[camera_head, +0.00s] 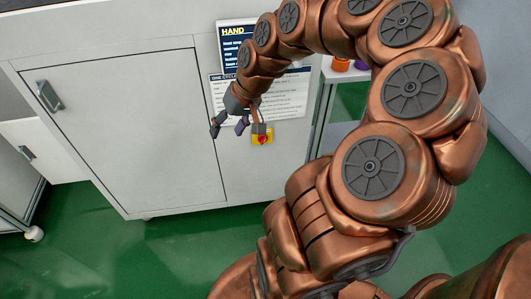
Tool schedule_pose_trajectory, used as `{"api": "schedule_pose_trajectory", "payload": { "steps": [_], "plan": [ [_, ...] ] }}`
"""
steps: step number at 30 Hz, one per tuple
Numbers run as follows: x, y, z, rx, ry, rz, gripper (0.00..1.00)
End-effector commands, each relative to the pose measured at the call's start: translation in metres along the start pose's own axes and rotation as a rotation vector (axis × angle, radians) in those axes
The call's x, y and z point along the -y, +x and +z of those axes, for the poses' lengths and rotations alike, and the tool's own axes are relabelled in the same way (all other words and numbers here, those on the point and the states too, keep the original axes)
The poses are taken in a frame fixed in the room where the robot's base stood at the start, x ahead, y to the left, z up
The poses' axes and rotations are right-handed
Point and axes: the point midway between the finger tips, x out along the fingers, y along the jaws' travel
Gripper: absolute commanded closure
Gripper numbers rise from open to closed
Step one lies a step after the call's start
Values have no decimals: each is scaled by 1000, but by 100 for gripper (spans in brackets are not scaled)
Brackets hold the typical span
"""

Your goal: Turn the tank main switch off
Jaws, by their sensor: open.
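The main switch (263,139) is a red knob on a yellow plate, on the front of the light grey cabinet (130,125). My gripper (237,133) is open and empty, with its dark fingers just left of the switch. One fingertip overlaps the upper edge of the yellow plate in the picture. I cannot tell whether it touches the switch or is in front of it. The upper part of the plate is partly hidden, and the knob's exact turn is too small to read.
Posted sheets (287,98), one headed HAND, are on the cabinet above the switch, partly behind my arm. The cabinet door has a handle (49,96) at left. A white shelf frame with orange and purple items (341,65) stands at right. The green floor (180,250) in front is clear.

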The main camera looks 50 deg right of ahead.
Motion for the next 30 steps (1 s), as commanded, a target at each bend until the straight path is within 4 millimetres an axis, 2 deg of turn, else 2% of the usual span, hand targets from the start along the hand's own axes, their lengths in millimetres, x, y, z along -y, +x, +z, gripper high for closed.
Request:
{"api": "schedule_pose_trajectory", "payload": {
  "steps": [1, 3, 6, 9, 12, 15, 18, 23, 30],
  "plan": [
    [-33, 25, -6, -40, 53, -18, 39],
    [-70, 36, -18, -103, 112, -31, 39],
    [-121, 53, -26, -175, 196, -44, 39],
    [-164, 63, -29, -238, 267, -49, 39],
    [-196, 69, -28, -283, 319, -48, 39],
    [-214, 72, -27, -307, 350, -48, 39],
    [-220, 74, -27, -315, 359, -46, 39],
    [-220, 83, -30, -313, 358, -47, 39],
    [-219, 114, -40, -311, 357, -49, 39]
  ]
}}
